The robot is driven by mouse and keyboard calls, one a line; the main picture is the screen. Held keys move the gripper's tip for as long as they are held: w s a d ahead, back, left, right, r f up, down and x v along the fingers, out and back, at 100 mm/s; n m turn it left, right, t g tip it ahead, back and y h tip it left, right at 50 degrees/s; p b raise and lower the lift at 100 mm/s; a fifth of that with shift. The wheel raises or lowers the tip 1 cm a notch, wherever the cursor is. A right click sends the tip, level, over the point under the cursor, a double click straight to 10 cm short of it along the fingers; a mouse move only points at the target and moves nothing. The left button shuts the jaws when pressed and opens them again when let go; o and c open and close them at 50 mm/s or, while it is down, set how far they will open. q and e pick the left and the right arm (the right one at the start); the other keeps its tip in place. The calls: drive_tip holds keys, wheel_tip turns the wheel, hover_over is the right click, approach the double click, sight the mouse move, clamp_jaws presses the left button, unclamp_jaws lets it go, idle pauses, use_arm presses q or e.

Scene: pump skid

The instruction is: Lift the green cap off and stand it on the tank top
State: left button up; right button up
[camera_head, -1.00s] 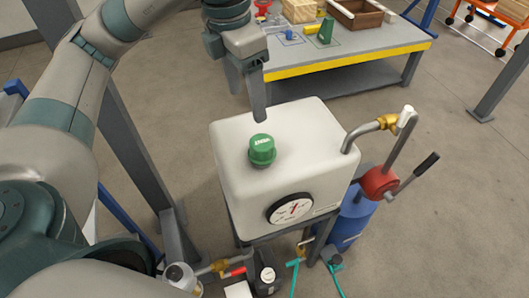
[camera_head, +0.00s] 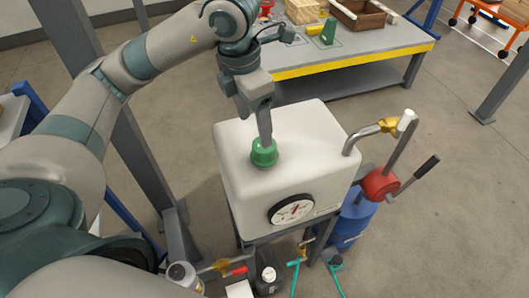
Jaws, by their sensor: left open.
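The green cap (camera_head: 264,155) sits upright on the white tank's top (camera_head: 308,138), left of the middle. My left gripper (camera_head: 265,138) points down from above at the cap, with its fingertips at the cap's top. Its fingers overlap in this view and hide part of the cap's top. The gripper is open; whether a finger touches the cap I cannot tell. My right gripper is not in view.
Bare tank top lies right of the cap. A round gauge (camera_head: 292,208) is on the tank's front. A pipe with a brass fitting (camera_head: 387,125) and a red valve body with a lever (camera_head: 380,184) stand at the right. A grey workbench (camera_head: 345,66) is behind.

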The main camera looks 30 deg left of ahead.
sight(258, 143)
use_arm(q)
drive_tip(key=shift+w+d+f+p, duration=0.15)
drive_tip(key=shift+f+p, duration=0.15)
drive_tip(key=shift+f, duration=1.05)
drive_tip(key=shift+w+f+p, duration=0.1)
drive_tip(key=shift+f+p, duration=0.15)
drive_tip(key=shift+f, duration=1.1)
drive_tip(key=shift+w+d+f+p, duration=0.1)
drive_tip(key=shift+d+f+p, duration=0.2)
drive_tip(key=shift+f+p, duration=0.15)
drive_tip(key=f, duration=0.1)
drive_tip(key=f+p, duration=0.1)
drive_tip(key=f, duration=0.1)
drive_tip(key=shift+w+d+p, duration=0.25)
drive_tip(key=shift+d+p, duration=0.1)
drive_tip(key=shift+d, duration=0.05)
drive_tip(key=shift+w+f, duration=0.1)
drive_tip(key=shift+f, duration=0.5)
drive_tip(key=c, duration=1)
